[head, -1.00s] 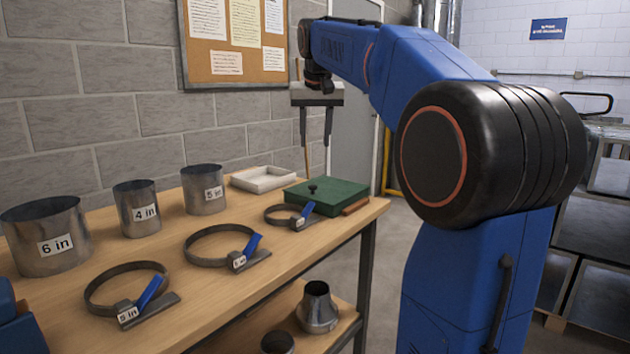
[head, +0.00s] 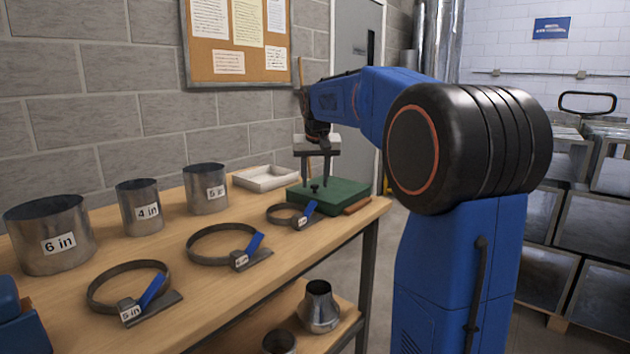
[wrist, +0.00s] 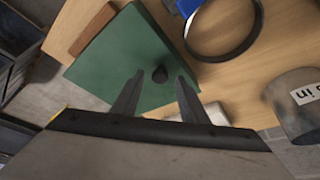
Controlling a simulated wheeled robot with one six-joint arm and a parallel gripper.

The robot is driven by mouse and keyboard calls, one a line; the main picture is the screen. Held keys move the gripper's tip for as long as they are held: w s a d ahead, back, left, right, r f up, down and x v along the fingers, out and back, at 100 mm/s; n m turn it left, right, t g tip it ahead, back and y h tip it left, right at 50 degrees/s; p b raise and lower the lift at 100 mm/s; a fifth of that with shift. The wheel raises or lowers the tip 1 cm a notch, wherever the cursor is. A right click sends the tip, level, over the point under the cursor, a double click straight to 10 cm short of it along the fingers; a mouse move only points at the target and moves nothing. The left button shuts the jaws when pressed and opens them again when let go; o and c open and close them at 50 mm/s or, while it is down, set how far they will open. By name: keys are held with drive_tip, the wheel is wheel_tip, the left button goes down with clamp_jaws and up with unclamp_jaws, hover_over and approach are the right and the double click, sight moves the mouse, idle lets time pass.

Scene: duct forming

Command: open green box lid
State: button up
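The green box (head: 340,196) sits at the far right end of the wooden workbench, its flat lid closed. My gripper (head: 316,182) points down over the lid, fingers apart.
A white tray (head: 264,184) stands behind the box and a brown wooden block (head: 357,205) lies at its right. A small ring clamp with a blue handle (head: 308,208) lies close in front. Metal cylinders (head: 205,200) and larger clamps (head: 222,262) fill the bench to the left.

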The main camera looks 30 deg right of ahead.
drive_tip(key=shift+f, duration=0.2)
clamp_jaws()
drive_tip(key=shift+d+r, duration=0.1)
